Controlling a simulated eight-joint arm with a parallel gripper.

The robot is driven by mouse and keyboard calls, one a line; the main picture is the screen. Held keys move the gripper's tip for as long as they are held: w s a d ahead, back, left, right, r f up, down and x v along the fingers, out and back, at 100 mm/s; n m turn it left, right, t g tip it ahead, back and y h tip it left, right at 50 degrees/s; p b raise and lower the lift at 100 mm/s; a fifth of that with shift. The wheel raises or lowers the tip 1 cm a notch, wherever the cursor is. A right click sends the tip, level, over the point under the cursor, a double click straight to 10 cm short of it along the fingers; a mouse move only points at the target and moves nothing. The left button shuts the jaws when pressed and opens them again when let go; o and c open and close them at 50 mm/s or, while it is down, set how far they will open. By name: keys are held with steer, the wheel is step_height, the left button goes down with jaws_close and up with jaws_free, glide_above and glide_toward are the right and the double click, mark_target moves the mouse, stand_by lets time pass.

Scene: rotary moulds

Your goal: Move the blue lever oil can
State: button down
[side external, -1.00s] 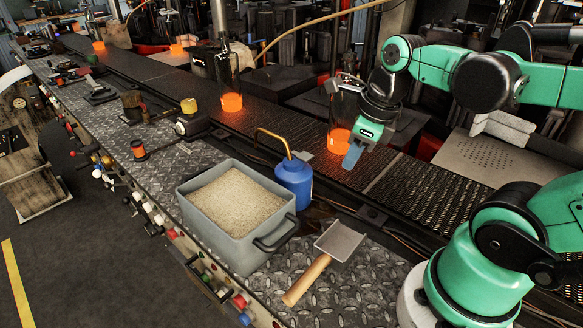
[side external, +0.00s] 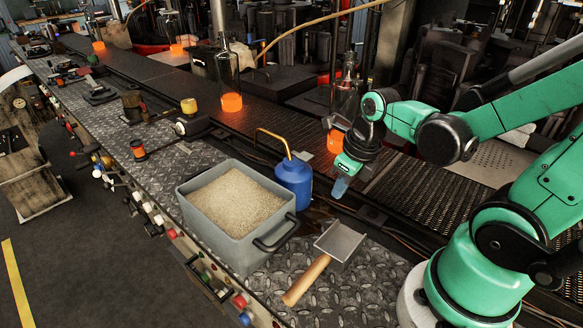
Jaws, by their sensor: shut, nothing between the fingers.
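The blue lever oil can (side external: 294,184) stands upright on the metal bench top, just right of the grey sand bin. Its thin brass-coloured spout (side external: 272,137) rises and bends to the left. My gripper (side external: 340,188) points down a little to the right of the can, with its fingertips at about the height of the can body in the picture. The fingers are shut with nothing between them. A gap shows between the fingers and the can.
A grey bin of sand (side external: 236,241) stands left of the can. A scoop with a wooden handle (side external: 308,279) lies in front. Behind runs a conveyor (side external: 265,132) carrying glowing orange-bottomed bottles, one (side external: 229,85) left of my arm, another close behind my gripper.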

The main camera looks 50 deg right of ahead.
mark_target(280, 166)
steer(key=shift+x, duration=1.2)
steer(key=shift+w+a+f, duration=0.1)
steer(key=shift+w, duration=1.9)
steer(key=w, duration=1.2)
steer(key=shift+w+a, duration=0.25)
steer(key=shift+a, duration=0.05)
steer(key=shift+s, duration=0.15)
